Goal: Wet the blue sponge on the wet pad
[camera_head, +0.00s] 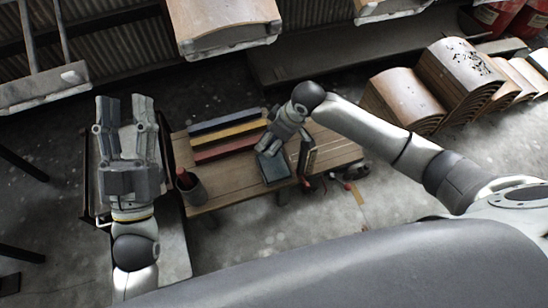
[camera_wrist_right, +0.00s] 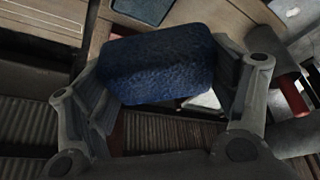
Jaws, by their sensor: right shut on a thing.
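The blue sponge (camera_wrist_right: 155,62) is between the fingers of my right gripper (camera_wrist_right: 158,100) in the right wrist view, and the gripper is shut on it. In the head view my right gripper (camera_head: 268,147) is over the wooden table, and I cannot make out the sponge there. A dark teal square pad (camera_head: 273,168) lies on the table just below this gripper. A dark blue-grey pad (camera_wrist_right: 143,10) also shows beyond the sponge in the wrist view. I cannot tell whether the sponge touches it. My left gripper (camera_head: 124,108) is open and empty, left of the table.
Blue (camera_head: 225,121), yellow (camera_head: 228,134) and red (camera_head: 225,151) bars lie at the table's back left. A dark cup (camera_head: 194,190) with a red-topped item stands at the front left. Small tools (camera_head: 345,185) are near the right front edge. Curved wooden panels (camera_head: 403,98) stand farther right.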

